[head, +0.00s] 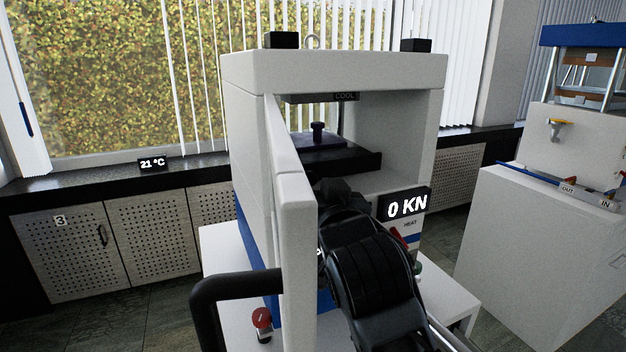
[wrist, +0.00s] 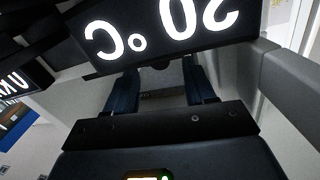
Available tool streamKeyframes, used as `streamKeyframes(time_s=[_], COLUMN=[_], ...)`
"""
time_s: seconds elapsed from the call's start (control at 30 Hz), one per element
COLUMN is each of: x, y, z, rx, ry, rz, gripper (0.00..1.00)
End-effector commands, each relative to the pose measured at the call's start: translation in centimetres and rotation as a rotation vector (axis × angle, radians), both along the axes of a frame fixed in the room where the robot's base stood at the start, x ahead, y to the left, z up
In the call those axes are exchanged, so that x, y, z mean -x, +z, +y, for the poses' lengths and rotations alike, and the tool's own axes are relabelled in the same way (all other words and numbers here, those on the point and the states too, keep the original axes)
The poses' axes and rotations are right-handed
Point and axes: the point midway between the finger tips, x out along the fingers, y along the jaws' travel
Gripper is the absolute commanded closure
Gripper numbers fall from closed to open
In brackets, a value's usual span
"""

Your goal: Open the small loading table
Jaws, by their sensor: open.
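A white press (head: 330,72) stands in the middle of the head view, its door (head: 292,190) swung open towards me. I cannot tell for certain which part is the small loading table. My arm reaches into the press opening, right of the door; it hides the lower interior, and my gripper is mostly hidden in the head view.
The door's black handle (head: 215,290) juts out at lower left. A "0 KN" display (head: 405,204) is on the press front. A white machine (head: 545,250) with IN and OUT labels stands at right. A window sill (head: 100,180) runs behind. Open floor shows at lower left.

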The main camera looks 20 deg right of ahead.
Motion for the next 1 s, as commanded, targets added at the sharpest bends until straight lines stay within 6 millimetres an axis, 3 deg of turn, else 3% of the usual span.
streamKeyframes(time_s=[0.2, 0.53, 1.0], x=[-2.2, -2.6, -2.6], y=[0.1, 0.0, 0.0], z=[-0.4, -0.5, -0.5], rx=[-0.001, 0.0, 0.0], ry=[-0.001, 0.0, 0.0], rz=[-0.001, -0.001, -0.001], gripper=[0.46, 0.46, 0.9])
